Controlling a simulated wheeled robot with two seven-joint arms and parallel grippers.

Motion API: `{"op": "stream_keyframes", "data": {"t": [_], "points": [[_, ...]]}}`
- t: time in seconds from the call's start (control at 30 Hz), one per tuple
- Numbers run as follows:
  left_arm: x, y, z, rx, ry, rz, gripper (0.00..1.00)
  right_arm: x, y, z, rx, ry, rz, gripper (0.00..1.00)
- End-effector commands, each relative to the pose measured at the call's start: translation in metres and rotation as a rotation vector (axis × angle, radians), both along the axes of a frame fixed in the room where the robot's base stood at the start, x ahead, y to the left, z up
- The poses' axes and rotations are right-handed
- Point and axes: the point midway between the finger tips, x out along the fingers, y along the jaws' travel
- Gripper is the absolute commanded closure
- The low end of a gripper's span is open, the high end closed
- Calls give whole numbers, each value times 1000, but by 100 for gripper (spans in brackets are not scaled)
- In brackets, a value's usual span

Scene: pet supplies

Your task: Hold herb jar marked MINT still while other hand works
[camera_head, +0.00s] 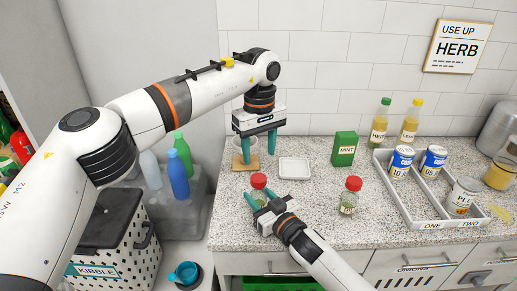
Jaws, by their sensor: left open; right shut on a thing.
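A small herb jar with a red lid (259,181) stands on the speckled counter. My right gripper (261,201) is shut on this jar from the front, and its fingers hide much of the lower body. I cannot read its label. A second red-lidded jar (350,196) stands apart to the right, its label too small to read. A green box marked MINT (344,149) stands behind. My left gripper (258,147) is open, pointing down above the back left of the counter, apart from the held jar.
A wooden stand (245,164) is under my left gripper. A small white tray (294,169) lies beside it. A divided tray (425,214) with cans stands right, two yellow bottles (380,121) behind it. The counter between the two red-lidded jars is clear.

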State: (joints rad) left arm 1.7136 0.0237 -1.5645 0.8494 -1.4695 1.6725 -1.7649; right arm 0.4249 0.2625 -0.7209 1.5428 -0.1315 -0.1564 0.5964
Motion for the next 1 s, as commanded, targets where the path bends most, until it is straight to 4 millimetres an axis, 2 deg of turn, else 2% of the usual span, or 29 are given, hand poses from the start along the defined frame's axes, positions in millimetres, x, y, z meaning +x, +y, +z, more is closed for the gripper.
{"op": "stream_keyframes", "data": {"t": [0.1, 0.3, 0.5, 0.73, 1.0], "points": [[0, 0, 0, -2, 0, -244, 46, 0, 0, -1, -1, 2, 0, 100], [0, 1, 0, -1, 1, -627, 46, 0, 0, -1, -1, 2, 0, 100], [1, 2, 0, -1, 0, -865, 46, 0, 0, -1, -1, 2, 0, 100], [1, 2, -10, -2, 3, -941, 46, 0, 0, -1, -1, 2, 0, 100], [0, 2, -51, -2, 3, -939, 46, 0, 0, -1, -1, 2, 0, 100]]}}
